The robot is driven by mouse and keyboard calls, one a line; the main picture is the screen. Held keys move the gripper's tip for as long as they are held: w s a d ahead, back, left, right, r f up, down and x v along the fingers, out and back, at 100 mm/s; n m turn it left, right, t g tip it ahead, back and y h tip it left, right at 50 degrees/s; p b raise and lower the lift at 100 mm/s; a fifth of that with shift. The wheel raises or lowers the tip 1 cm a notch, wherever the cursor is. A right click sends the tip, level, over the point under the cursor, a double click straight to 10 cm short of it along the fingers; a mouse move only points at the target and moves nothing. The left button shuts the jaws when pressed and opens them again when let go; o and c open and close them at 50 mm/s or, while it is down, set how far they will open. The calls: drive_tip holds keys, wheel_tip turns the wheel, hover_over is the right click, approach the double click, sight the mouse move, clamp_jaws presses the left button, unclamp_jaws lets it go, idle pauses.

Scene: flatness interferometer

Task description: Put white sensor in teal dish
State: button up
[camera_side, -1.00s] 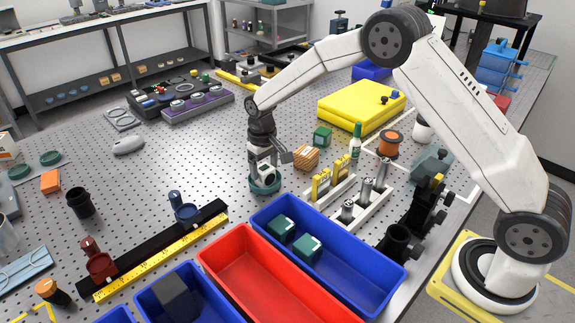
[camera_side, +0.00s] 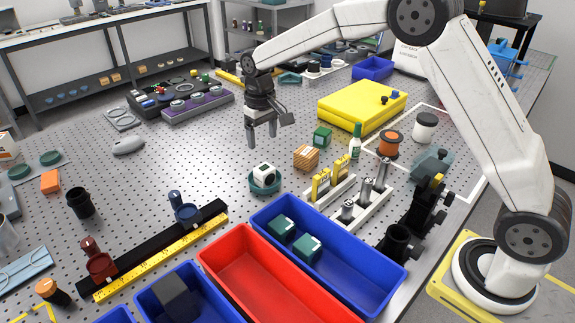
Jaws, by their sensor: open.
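The white sensor (camera_side: 264,170), a small white block with a dark round face, rests in the teal dish (camera_side: 265,187) at the middle of the perforated table. It sits a little tilted, and its lower part is hidden by the dish rim. My gripper (camera_side: 262,140) is above and slightly behind the dish, fingers pointing down, open and empty, apart from the sensor.
A wooden block (camera_side: 306,157) and a green cube (camera_side: 322,137) stand right of the dish. A blue bin (camera_side: 375,283) with two teal-and-white blocks and an empty red bin (camera_side: 275,282) lie in front. A yellow case (camera_side: 350,112) stands behind right. Table left of the dish is clear.

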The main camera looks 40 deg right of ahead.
drive_tip(key=shift+s, duration=0.1)
idle(0.3)
drive_tip(key=s+d+f+t, duration=0.1)
drive_tip(key=s, duration=0.7)
drive_tip(key=s+d+f, duration=0.1)
drive_tip(key=s, duration=0.7)
drive_tip(key=s+d+f+t, duration=0.1)
drive_tip(key=s, duration=0.8)
drive_tip(key=shift+s+f+t, duration=0.1)
drive_tip(key=shift+f+t, duration=0.2)
